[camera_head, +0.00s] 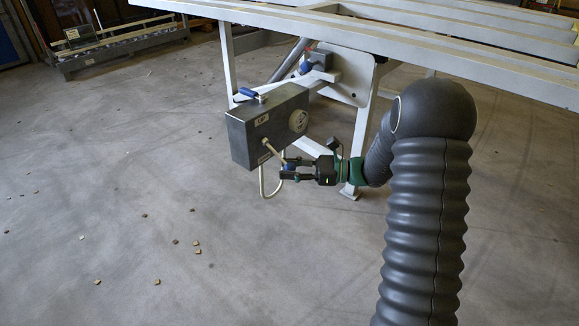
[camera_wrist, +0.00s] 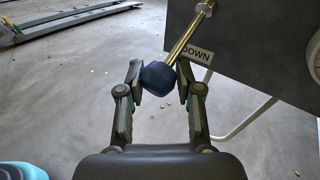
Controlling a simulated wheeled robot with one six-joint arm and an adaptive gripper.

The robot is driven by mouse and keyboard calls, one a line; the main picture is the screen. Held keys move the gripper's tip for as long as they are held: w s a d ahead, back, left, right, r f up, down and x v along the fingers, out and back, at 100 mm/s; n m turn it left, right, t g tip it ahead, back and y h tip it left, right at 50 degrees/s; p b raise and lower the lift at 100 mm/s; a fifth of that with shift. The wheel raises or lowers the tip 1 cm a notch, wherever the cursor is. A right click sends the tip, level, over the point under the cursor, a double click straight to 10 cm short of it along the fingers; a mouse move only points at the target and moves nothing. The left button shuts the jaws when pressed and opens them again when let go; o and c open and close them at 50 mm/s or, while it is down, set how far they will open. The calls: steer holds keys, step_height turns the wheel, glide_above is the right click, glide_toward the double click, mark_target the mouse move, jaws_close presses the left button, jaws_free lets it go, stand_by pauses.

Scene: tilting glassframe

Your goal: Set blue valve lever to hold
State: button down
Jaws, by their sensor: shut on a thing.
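The valve lever shows as a blue ball knob (camera_wrist: 158,78) on a brass rod (camera_wrist: 186,36) in the wrist view. The rod (camera_head: 271,149) comes out of the front of a dark grey control box (camera_head: 249,142) and slants down to the right, near the lower label. My gripper (camera_head: 284,168) is shut on the knob, which sits between the fingertips (camera_wrist: 160,80). In the wrist view the knob lies against the left finger. The box carries an "UP" label (camera_head: 262,120) above and a "DOWN" label (camera_wrist: 196,52) below.
A second blue-handled lever (camera_head: 249,92) sits on top of the box. A round pale dial (camera_head: 298,121) is on its face. A pale hose (camera_head: 263,185) loops below. The white tilting frame (camera_head: 450,42) stands overhead and behind. Floor (camera_head: 120,220) to the left is mostly open, with small scraps.

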mark_target(293, 165)
steer(key=shift+s+d+r+m+g+h+p, duration=0.1)
steer(key=shift+r+m+h+p, duration=0.15)
steer(key=shift+r+p, duration=0.55)
steer(key=shift+s+d+r+m+g+h+p, duration=0.15)
steer(key=shift+r+h+p, duration=0.2)
steer(key=shift+p, duration=0.8)
steer(key=shift+s+d+r+m+g+h+p, duration=0.1)
steer(key=shift+r+m+h+p, duration=0.15)
steer(key=shift+r+p, duration=1.3)
steer(key=shift+p, duration=0.25)
steer(key=c, duration=0.8)
jaws_free()
steer(key=shift+s, duration=0.1)
steer(key=shift+f, duration=0.1)
steer(key=shift+d, duration=0.15)
steer(key=v, duration=1.2)
